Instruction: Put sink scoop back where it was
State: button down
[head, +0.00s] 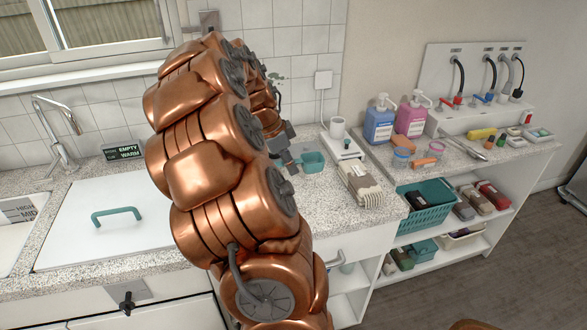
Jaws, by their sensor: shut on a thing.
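A small teal scoop (313,162) shows just above the speckled counter (325,190), near the back right. My gripper (293,166) is at its left side and is shut on it, pointing down. My copper arm covers the middle of the view and part of the counter. Whether the scoop touches the counter is hard to tell.
A white lid with a teal handle (117,215) and a tap (57,135) are left. Bottles (379,120) stand further right.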

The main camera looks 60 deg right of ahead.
jog(key=shift+s+d, duration=0.15)
jog(key=shift+d, duration=0.55)
notch_tip(320, 180, down, 3)
jog(key=shift+a+r+p, duration=0.1)
jog(key=shift+p, duration=0.8)
jog(key=shift+f, duration=0.45)
jog(key=shift+f+b, duration=0.3)
jog(key=shift+f, duration=0.05)
jog(key=shift+f+b, duration=0.3)
jog(key=c, duration=1.1)
grip_release()
jog(key=shift+c, duration=0.2)
